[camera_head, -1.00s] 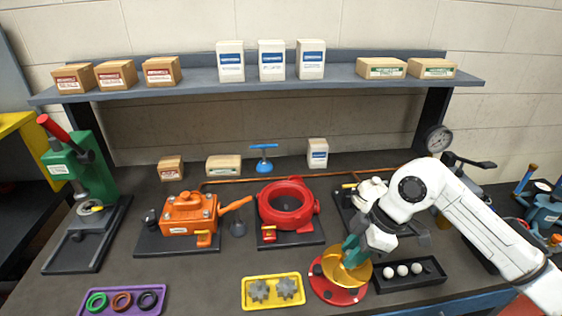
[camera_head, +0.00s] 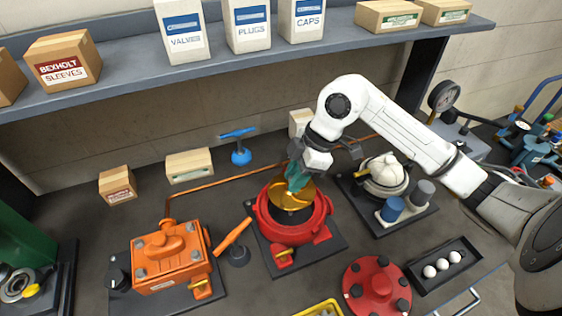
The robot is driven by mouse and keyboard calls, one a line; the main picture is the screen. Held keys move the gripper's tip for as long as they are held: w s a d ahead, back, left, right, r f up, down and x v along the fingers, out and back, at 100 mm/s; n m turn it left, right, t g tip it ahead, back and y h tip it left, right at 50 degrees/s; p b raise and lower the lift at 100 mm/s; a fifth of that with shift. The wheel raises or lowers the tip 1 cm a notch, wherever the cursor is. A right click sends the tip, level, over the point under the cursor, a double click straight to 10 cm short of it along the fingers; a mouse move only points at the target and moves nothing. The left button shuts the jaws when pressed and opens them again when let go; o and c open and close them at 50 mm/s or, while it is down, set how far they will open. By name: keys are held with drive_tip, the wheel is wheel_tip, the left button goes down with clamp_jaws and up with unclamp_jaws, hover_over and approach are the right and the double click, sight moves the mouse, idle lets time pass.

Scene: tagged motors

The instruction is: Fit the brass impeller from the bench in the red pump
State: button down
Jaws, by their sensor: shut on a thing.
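The red pump (camera_head: 269,229) stands open on its dark base plate in the middle of the bench. The brass impeller (camera_head: 283,201) is at the pump's round opening, partly hidden by the teal fingers. My gripper (camera_head: 296,184) is shut on the impeller and holds it over or just inside the opening; I cannot tell how deep it sits. A red round cover (camera_head: 376,287) with dark knobs lies on the bench at the front right, apart from the pump.
An orange pump (camera_head: 170,262) with a raised orange lever stands to the left. A white-domed unit (camera_head: 385,172) stands close on the right. A black tray (camera_head: 445,268) holds white balls. A blue valve (camera_head: 240,150) stands behind, and boxes line the shelf (camera_head: 130,88).

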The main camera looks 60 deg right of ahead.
drive_tip(key=shift+w+f+b, duration=0.1)
drive_tip(key=shift+f+b, duration=0.65)
drive_tip(key=shift+f, duration=0.45)
drive_tip(key=shift+f+b, duration=0.7)
drive_tip(key=shift+f, duration=0.4)
drive_tip(key=shift+f+b, duration=2.65)
drive_tip(key=shift+f, duration=0.2)
drive_tip(key=c, duration=0.8)
unclamp_jaws()
wheel_tip(320, 180, up, 6)
drive_tip(key=p, duration=0.4)
drive_tip(key=b+v, duration=0.1)
drive_tip(key=v, duration=1)
drive_tip(key=shift+f+b, duration=0.1)
drive_tip(key=shift+b, duration=0.2)
